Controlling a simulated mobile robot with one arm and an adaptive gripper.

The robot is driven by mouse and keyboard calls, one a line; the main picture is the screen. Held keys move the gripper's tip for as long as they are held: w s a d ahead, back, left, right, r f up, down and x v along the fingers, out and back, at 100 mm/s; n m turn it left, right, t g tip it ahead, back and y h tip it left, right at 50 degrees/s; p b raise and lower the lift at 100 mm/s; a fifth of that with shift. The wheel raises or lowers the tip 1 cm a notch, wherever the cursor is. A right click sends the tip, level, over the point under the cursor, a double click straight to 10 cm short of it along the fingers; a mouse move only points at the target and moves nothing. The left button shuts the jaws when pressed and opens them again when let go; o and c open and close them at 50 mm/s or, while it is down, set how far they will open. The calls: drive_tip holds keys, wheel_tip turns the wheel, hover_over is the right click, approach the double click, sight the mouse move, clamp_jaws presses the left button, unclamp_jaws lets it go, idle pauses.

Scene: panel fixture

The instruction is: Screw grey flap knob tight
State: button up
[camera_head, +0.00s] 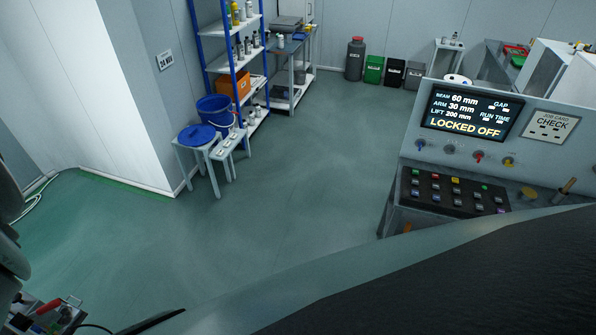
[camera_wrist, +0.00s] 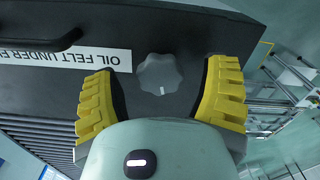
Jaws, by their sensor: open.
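The grey flap knob (camera_wrist: 159,74) is a lobed knob with a short white mark, set on a dark grey panel (camera_wrist: 180,28) in the wrist view. My gripper (camera_wrist: 162,92) is open, with one yellow ribbed finger to the left of the knob and one to the right. Gaps show between the knob and both fingers, so neither finger touches it. The knob lies a little beyond the gripper's body. In the head view, neither the knob nor the gripper can be made out.
A white label (camera_wrist: 65,56) and a dark handle (camera_wrist: 45,40) are on the panel left of the knob. In the head view, a control console (camera_head: 487,147) reading "LOCKED OFF" stands at right, a blue shelf rack (camera_head: 228,66) at the back. The green floor (camera_head: 290,170) between is clear.

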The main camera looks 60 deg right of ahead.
drive_tip(key=shift+o, duration=0.3)
drive_tip(key=c, duration=1.3)
drive_tip(key=shift+o, duration=0.2)
drive_tip(key=shift+d, duration=0.1)
